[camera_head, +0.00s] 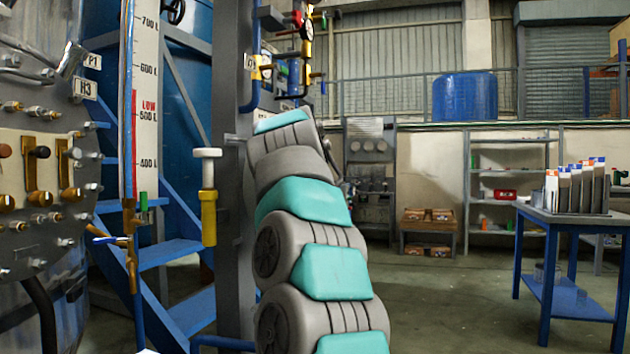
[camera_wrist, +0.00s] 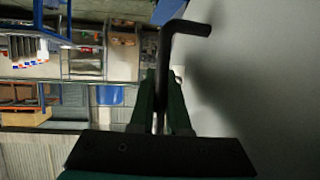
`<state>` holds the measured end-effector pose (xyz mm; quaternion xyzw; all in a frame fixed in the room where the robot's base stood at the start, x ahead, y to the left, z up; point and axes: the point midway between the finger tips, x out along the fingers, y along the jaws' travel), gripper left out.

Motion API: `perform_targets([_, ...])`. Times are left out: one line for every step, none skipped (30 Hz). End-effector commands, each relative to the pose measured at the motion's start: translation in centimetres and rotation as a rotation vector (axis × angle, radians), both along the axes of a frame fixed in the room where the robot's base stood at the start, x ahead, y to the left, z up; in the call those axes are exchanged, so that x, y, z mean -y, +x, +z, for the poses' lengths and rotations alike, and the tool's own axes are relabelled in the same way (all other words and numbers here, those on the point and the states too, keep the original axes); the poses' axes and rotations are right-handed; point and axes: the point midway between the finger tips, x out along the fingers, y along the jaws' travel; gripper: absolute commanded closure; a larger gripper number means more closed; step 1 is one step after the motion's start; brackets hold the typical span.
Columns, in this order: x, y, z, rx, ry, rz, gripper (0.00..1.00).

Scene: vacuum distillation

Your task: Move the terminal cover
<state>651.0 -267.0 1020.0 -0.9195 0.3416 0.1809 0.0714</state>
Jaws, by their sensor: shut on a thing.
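My gripper (camera_wrist: 161,85) shows in the wrist view, with its two dark green fingers shut on a black bent rod (camera_wrist: 165,55). The rod runs up between the fingers and turns to the right at its top, ending near a smooth grey surface (camera_wrist: 265,80). I cannot tell whether the rod touches or belongs to that surface. I cannot pick out the terminal cover for certain in either view. In the head view my grey and teal arm fills the middle, and my gripper is hidden.
In the head view a tank panel with valves (camera_head: 40,170) and a level gauge (camera_head: 128,100) stand left, by blue stairs (camera_head: 165,250). A blue table (camera_head: 570,217) bearing upright binders stands right. The floor (camera_head: 450,300) between arm and table is clear.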

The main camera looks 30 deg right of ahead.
Motion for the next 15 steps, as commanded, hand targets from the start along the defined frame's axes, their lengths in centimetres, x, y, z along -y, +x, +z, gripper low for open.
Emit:
perform_targets([-0.02, -0.02, 0.10, 0.002, 0.000, 0.001, 1.00])
perform_targets([-0.02, -0.01, 0.10, 0.002, 0.000, 0.001, 1.00])
perform_targets([-0.02, -0.03, 0.10, 0.002, 0.000, 0.001, 1.00])
perform_targets([-0.02, -0.03, 0.10, 0.002, 0.000, 0.001, 1.00])
perform_targets([-0.02, -0.03, 0.10, 0.002, 0.000, 0.001, 1.00])
perform_targets([-0.02, -0.03, 0.10, 0.002, 0.000, 0.001, 1.00])
perform_targets([-0.01, -0.03, 0.09, 0.001, 0.000, 0.000, 1.00])
perform_targets([0.00, -0.03, 0.07, 0.002, -0.001, 0.000, 1.00])
perform_targets([0.03, -0.03, 0.04, 0.001, 0.000, 0.000, 1.00])
perform_targets([0.04, -0.03, 0.01, 0.002, -0.001, -0.001, 1.00])
perform_targets([0.05, -0.02, -0.04, 0.002, 0.000, -0.002, 1.00])
perform_targets([-0.04, 0.08, -0.04, 0.001, 0.001, 0.000, 1.00])
perform_targets([-0.16, 0.23, 0.01, 0.001, 0.001, 0.001, 1.00])
perform_targets([-0.25, 0.36, 0.00, 0.000, 0.000, 0.001, 1.00])
perform_targets([-0.38, 0.54, 0.00, -0.001, 0.001, 0.000, 1.00])
